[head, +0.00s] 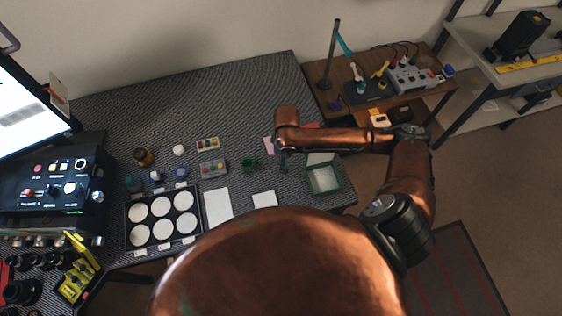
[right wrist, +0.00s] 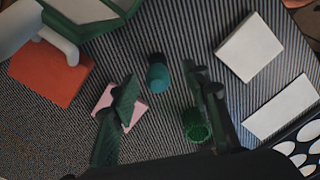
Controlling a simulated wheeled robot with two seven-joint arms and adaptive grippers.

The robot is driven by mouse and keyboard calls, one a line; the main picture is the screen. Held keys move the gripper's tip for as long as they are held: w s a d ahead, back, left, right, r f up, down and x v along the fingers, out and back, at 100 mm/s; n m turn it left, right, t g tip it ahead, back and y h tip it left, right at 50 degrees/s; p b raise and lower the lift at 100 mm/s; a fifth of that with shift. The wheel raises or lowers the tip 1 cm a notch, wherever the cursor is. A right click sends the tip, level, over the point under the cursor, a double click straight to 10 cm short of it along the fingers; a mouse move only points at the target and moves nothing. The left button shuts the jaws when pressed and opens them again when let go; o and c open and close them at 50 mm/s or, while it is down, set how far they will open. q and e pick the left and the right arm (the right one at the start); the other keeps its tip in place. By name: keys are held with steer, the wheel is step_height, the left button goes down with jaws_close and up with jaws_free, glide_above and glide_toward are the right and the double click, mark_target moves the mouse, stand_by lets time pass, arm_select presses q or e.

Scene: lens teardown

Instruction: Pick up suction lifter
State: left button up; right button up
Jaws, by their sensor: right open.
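A small teal, rounded object, which looks like the suction lifter (right wrist: 157,76), stands on the ribbed grey mat in the right wrist view. In the head view I cannot make it out; my right arm and gripper cover that area. My right gripper (right wrist: 160,82) is open, with one finger to each side of the teal object as seen from the wrist. I cannot tell the height left between fingertips and object. In the head view the right gripper (head: 283,162) points down over the mat. My left gripper is not in view.
A green ribbed cup (right wrist: 196,126) stands close by the right finger. A pink pad (right wrist: 108,104) lies partly under the left finger. An orange-red pad (right wrist: 50,72), a green-rimmed tray (head: 337,186), white cards (head: 218,206) and a lens tray (head: 127,215) lie around.

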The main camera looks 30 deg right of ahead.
steer(key=shift+w+f, duration=0.15)
steer(key=shift+w, duration=0.2)
steer(key=shift+w+f, duration=0.15)
steer(key=shift+f, duration=1.2)
step_height(320, 180, down, 5)
steer(key=shift+r+b, duration=0.1)
steer(key=shift+b, duration=0.5)
steer(key=shift+c, duration=0.7)
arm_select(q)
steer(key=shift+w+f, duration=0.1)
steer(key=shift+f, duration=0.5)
arm_select(e)
jaws_close()
